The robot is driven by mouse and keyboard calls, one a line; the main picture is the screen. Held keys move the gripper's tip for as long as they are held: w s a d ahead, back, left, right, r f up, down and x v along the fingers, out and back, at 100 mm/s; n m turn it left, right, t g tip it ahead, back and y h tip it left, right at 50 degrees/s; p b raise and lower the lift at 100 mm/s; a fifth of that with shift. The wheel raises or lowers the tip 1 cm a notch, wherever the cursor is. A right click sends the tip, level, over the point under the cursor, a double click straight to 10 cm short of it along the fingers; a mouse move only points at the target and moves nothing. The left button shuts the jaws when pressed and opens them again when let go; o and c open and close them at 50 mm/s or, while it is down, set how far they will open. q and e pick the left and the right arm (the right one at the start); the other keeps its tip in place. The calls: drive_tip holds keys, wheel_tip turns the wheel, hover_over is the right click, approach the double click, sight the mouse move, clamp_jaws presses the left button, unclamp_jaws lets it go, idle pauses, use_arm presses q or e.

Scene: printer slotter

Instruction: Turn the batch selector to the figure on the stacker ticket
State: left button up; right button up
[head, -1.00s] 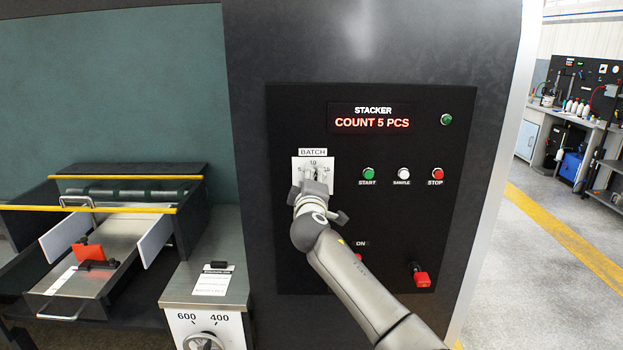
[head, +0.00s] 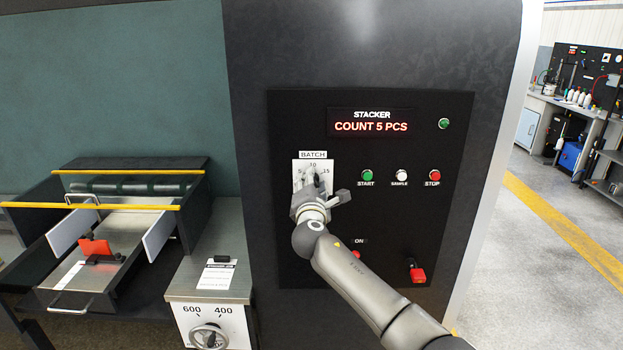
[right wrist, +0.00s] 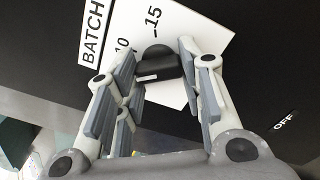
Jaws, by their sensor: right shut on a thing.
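The batch selector is a black knob (right wrist: 157,62) on a white scale plate (head: 299,170) under the BATCH label. Figures 10 and 15 show on the plate in the right wrist view (right wrist: 185,30). My right gripper (head: 316,183) is shut on the knob and covers it in the head view; its fingers flank the knob in the right wrist view (right wrist: 162,66). A short white mark shows on the knob, but I cannot tell which figure it points to. A white ticket (head: 216,277), its print too small to read, lies on the grey box left of the panel. My left gripper is not in view.
The stacker display (head: 371,126) reads COUNT 5 PCS. START (head: 367,175), SAMPLE (head: 401,175) and STOP (head: 434,175) buttons sit right of the knob. A 600/400 dial (head: 208,337) is lower left.

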drive_tip(key=n+p, duration=0.1)
drive_tip(key=n, duration=0.1)
drive_tip(key=n+p, duration=0.1)
drive_tip(key=n, duration=0.1)
drive_tip(key=shift+f+n, duration=0.2)
drive_tip(key=shift+n, duration=0.2)
drive_tip(key=shift+p, duration=0.3)
drive_tip(key=o, duration=1)
drive_tip(key=shift+s, duration=0.1)
drive_tip(key=shift+s, duration=5.9)
